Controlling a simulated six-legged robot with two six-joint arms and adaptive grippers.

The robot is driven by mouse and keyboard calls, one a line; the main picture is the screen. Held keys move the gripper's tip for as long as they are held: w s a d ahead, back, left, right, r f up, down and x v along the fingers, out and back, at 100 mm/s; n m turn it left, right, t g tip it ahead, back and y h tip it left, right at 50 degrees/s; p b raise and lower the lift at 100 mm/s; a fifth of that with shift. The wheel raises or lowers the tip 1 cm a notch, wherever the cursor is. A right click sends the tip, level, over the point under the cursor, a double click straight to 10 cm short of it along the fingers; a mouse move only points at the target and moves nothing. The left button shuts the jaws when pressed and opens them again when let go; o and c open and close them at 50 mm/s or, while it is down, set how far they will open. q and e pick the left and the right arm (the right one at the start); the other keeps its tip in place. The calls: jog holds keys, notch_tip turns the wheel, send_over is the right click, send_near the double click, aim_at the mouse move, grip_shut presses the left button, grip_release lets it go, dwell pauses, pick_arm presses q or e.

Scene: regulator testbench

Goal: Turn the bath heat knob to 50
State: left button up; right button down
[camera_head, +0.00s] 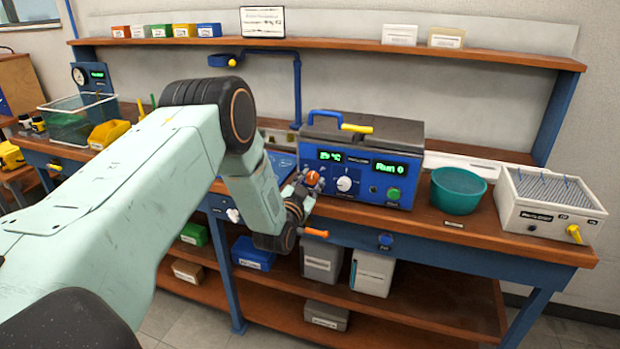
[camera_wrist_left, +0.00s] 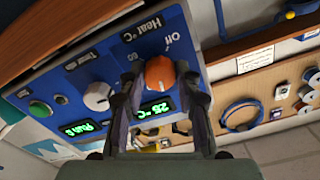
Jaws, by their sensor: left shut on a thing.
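The bath (camera_head: 405,172) is a blue-fronted box with a dark lid on the bench. Its orange heat knob (camera_head: 312,177) is at the left of the front panel, beside my left gripper (camera_head: 302,187). In the left wrist view the orange knob (camera_wrist_left: 160,72) sits between the two fingers of my left gripper (camera_wrist_left: 159,84), which are shut on it. "Heat °C" and "Off" are printed around the knob. The green temperature display (camera_wrist_left: 154,109) is upside down there and seems to read about 25 °C. My right gripper is not in view.
A white timer knob (camera_head: 344,184) and a green button (camera_head: 393,193) are right of the heat knob. A teal bowl (camera_head: 458,190) and a white box (camera_head: 550,205) stand further right. A blue pipe (camera_head: 297,90) rises behind the bath.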

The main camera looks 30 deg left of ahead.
pick_arm(q)
jog(key=m+p, duration=0.2)
jog(key=m, duration=0.4)
jog(key=shift+m, duration=0.4)
dwell(0.4)
jog(key=o, duration=1.2)
jog(key=shift+c, duration=0.2)
jog(key=v, duration=1.2)
